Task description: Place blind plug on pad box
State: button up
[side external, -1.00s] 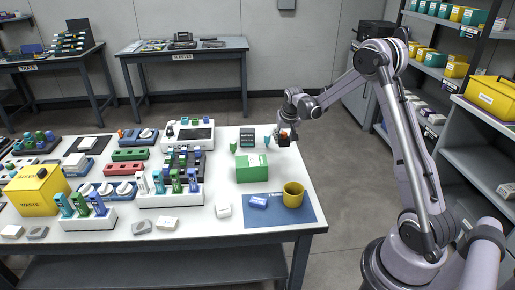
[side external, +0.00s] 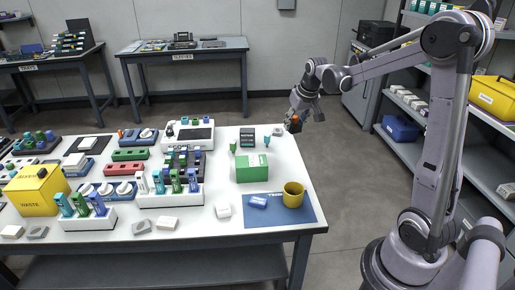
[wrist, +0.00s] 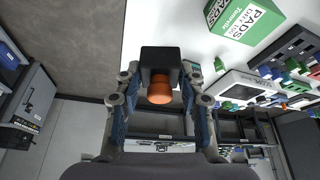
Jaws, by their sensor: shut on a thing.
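The blind plug, a black block with an orange round end (wrist: 160,92), is between my gripper's fingers in the wrist view. My gripper (side external: 293,123) is shut on it, past the table's far right corner and apart from the pad box. The fingers (wrist: 157,80) lie on either side of the plug in the wrist view. The pad box is a green box with a white label (side external: 252,169), standing on the white table. Its PADS label shows at the top right of the wrist view (wrist: 245,20).
A yellow cup (side external: 293,195) and a blue-white item (side external: 258,202) are on the blue mat (side external: 280,217) in front of the pad box. A small teal piece (side external: 267,140) and a dark device (side external: 247,137) stand behind it. Racks and trays fill the table's left.

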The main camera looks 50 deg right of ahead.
jog(key=a+r+n, duration=0.1)
jog(key=a+r, duration=0.1)
jog(key=a, duration=0.2)
send_over(250, 159)
jog(key=s, duration=0.2)
jog(key=f, duration=0.7)
jog(key=shift+w+a, duration=0.2)
jog(key=shift+a, duration=0.1)
jog(key=shift+f, duration=2.05)
jog(key=shift+f, duration=0.1)
jog(key=o, duration=1.2)
jog(key=shift+c, duration=0.2)
